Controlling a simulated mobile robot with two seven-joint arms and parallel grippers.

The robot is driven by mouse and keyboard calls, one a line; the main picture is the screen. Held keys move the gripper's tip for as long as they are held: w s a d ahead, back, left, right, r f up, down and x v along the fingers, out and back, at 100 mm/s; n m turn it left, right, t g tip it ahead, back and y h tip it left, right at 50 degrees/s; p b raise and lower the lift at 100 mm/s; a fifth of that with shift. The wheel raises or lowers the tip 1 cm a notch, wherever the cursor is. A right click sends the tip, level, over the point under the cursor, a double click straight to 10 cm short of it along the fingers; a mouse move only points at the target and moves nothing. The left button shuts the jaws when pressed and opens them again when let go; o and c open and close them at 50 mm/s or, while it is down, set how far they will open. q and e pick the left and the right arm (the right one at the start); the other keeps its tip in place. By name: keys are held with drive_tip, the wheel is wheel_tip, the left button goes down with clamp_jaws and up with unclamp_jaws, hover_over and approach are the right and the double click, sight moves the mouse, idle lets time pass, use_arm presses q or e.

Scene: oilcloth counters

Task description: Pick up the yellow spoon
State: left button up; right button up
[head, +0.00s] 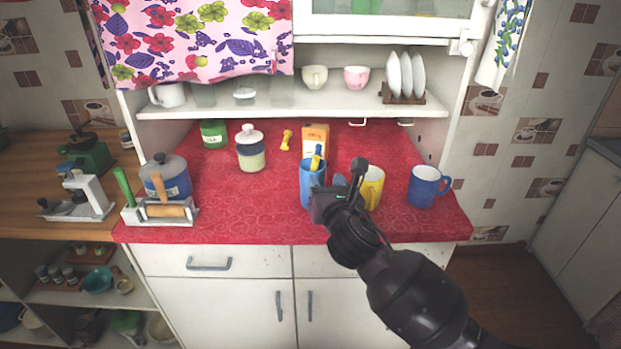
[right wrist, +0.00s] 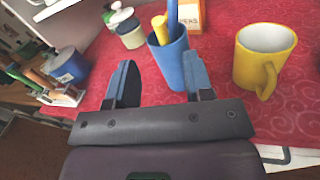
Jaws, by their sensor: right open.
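A tall blue cup (head: 311,187) stands on the red oilcloth counter, holding upright utensils. One is yellow (head: 316,162), likely the yellow spoon, with its lower part hidden in the cup. In the right wrist view the yellow handle (right wrist: 159,27) leans beside a blue handle (right wrist: 172,16) above the blue cup's rim (right wrist: 172,58). My right gripper (head: 338,189) is open and empty, just in front of and right of the cup in the head view. In the right wrist view its two fingers (right wrist: 160,82) point toward the cup. My left gripper is not in view.
A yellow mug (head: 373,188) stands just right of the cup, partly behind my gripper, and a blue mug (head: 424,187) farther right. An orange-white box (head: 315,134), small yellow object (head: 287,140) and lidded jar (head: 250,150) stand behind.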

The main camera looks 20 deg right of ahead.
sight(317, 164)
drive_tip(key=shift+n, duration=0.4)
drive_tip(key=w, duration=1)
drive_tip(key=shift+w+d+b, duration=0.3)
drive_tip(key=shift+w+d, duration=0.05)
drive_tip(key=shift+w, duration=0.05)
clamp_jaws()
